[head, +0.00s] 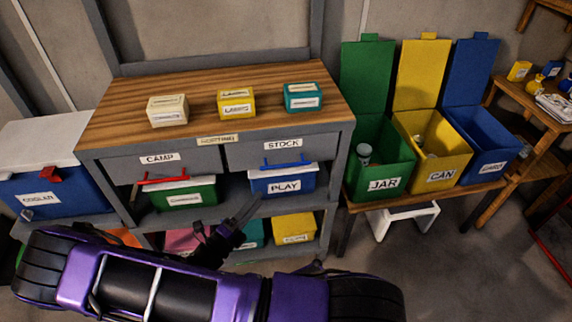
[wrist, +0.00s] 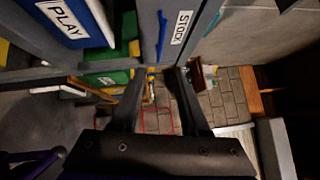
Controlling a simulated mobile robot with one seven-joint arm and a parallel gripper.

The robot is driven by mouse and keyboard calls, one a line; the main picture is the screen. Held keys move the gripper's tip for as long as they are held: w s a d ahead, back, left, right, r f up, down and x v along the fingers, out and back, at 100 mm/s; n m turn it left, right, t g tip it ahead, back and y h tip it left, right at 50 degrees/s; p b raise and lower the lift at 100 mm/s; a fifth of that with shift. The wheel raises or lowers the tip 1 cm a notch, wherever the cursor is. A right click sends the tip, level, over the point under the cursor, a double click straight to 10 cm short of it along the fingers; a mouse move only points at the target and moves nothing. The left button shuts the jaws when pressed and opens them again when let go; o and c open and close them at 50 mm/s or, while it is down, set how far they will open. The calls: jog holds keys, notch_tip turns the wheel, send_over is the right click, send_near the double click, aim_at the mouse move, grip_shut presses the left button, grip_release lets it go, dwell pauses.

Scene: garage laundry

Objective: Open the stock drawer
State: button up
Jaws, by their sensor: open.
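The stock drawer (head: 240,153) is the right of two grey drawers under the wooden worktop. It looks shut, with a white STOCK label and a blue bar handle (head: 287,163). In the wrist view the STOCK label (wrist: 181,28) and the blue handle (wrist: 162,35) appear turned on their side, at top centre. My gripper (head: 230,213) is below and left of the handle in the head view. In the wrist view its open, empty fingers (wrist: 158,74) point toward the handle's near end. I cannot tell the exact gap; no contact is visible.
The CAMP drawer (head: 158,162) with a red handle is to the left. A blue PLAY box (head: 262,184) and a green box (head: 183,200) stand on the shelf below. Small boxes sit on the worktop (head: 200,98). JAR, CAN and CARD bins stand right.

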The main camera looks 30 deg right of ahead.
aim_at(287, 165)
jog(key=x, duration=1.5)
jog(key=shift+w+d+b, duration=0.15)
jog(key=shift+w+b, duration=0.05)
jog(key=shift+b, duration=0.2)
grip_shut()
dwell(0.5)
